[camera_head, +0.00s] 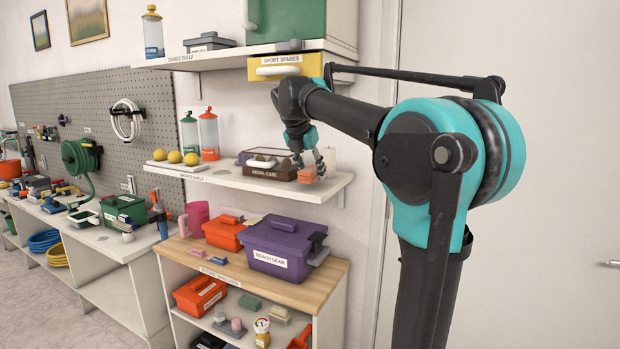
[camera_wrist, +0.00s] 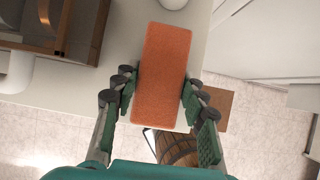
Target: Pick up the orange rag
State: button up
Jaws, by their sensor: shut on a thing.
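The orange rag (camera_wrist: 163,65) is a flat, rounded block-like piece in the middle of the wrist view, lying between my gripper's fingers. In the head view the rag (camera_head: 307,175) shows small at the right end of the middle shelf (camera_head: 324,190), beside the medal case. My gripper (camera_head: 309,165) points down at it there. In the wrist view my gripper (camera_wrist: 157,90) has one finger along each long side of the rag, shut on it. I cannot tell whether the rag still touches the shelf.
The brown medal case (camera_head: 270,171) stands just left of my gripper, and a white cylinder (camera_head: 328,157) stands behind it. The upper shelf with a yellow sport spares box (camera_head: 288,67) is above. A purple beach gear box (camera_head: 283,243) is below.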

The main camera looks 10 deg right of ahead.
jog(key=shift+r, duration=0.85)
jog(key=s+a, duration=1)
jog(key=s, duration=0.4)
jog(key=shift+s+a, duration=0.3)
jog(key=shift+o, duration=1.2)
jog(key=c, duration=0.3)
